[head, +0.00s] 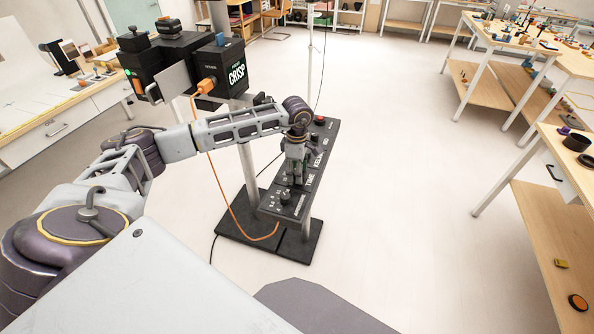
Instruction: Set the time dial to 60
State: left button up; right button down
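A long dark control panel (331,150) stands on a post, with white lettering that includes the word TIME. My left arm comes in from the left and reaches over the panel. My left gripper (292,182) points down at the panel beside the TIME label. The dial by that label is hidden behind the gripper, so its setting and any contact cannot be seen. Whether the fingers are open or shut is too small to tell. Another small knob (285,197) shows near the panel's near end. My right gripper is not in view.
A red button (319,120) is at the panel's far end. Wooden tables (500,45) stand at right. The floor between is clear.

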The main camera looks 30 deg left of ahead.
pick_arm(q)
notch_tip(320, 180, up, 12)
dwell(0.9)
jog(key=shift+f, duration=0.1)
dwell(0.6)
